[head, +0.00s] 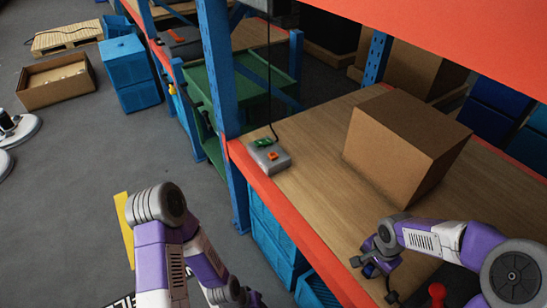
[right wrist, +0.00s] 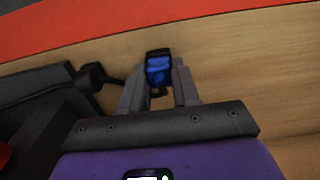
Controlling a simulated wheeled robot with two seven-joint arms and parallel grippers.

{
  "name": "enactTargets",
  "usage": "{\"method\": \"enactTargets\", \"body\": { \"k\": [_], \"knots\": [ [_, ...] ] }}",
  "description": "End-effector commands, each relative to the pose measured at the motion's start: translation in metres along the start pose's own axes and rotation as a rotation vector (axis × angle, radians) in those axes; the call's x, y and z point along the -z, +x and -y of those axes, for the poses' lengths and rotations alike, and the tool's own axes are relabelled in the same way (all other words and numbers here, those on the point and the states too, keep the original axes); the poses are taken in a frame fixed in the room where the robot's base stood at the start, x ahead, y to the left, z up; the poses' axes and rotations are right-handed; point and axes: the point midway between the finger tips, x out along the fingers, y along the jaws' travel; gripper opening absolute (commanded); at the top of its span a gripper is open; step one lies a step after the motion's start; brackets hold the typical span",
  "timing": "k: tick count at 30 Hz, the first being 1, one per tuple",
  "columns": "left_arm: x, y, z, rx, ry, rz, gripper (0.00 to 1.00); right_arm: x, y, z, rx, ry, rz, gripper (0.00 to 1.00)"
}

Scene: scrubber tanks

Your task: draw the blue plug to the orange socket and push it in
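The blue plug (right wrist: 158,70) sits between the fingertips of my right gripper (right wrist: 160,77), which look closed against its sides. In the head view the right gripper (head: 372,268) is low over the wooden shelf near its front edge, with a bit of blue at its tips. The orange socket (head: 272,155) is on top of a grey box (head: 279,164) farther along the shelf, to the upper left and well apart from the gripper. A green plug (head: 262,142) with a black cable is beside it. My left arm shows at the bottom, but its fingers are out of view.
A large cardboard box (head: 404,142) stands on the shelf, right of the grey box. A blue upright (head: 220,75) rises left of it. An orange beam (head: 290,212) edges the shelf. A red knob (head: 437,292) is near my right arm. Bare wood lies between gripper and grey box.

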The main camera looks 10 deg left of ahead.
Motion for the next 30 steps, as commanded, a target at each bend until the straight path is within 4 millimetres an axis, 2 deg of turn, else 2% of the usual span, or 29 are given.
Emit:
{"method": "enactTargets", "body": {
  "k": [1,5,6,30],
  "knots": [
    [0.0001,0.0,0.0,0.0,0.0,0.0,0.43,0.0,0.0,0.0,0.0,0.0,0.0,0.22],
    [0.0001,0.0,0.0,0.0,0.0,0.0,0.43,0.0,0.0001,-0.0001,0.0,0.0,0.0,0.02],
    [0.0001,0.0,0.0001,0.0,0.0,0.0,0.43,0.0,0.0001,-0.0001,0.0,0.0,0.0,0.0],
    [-0.0003,-0.0056,-0.002,0.0,0.0,0.0,0.43,0.0003,-0.0094,0.0002,0.001,0.0,-0.001,0.0]
  ]
}}
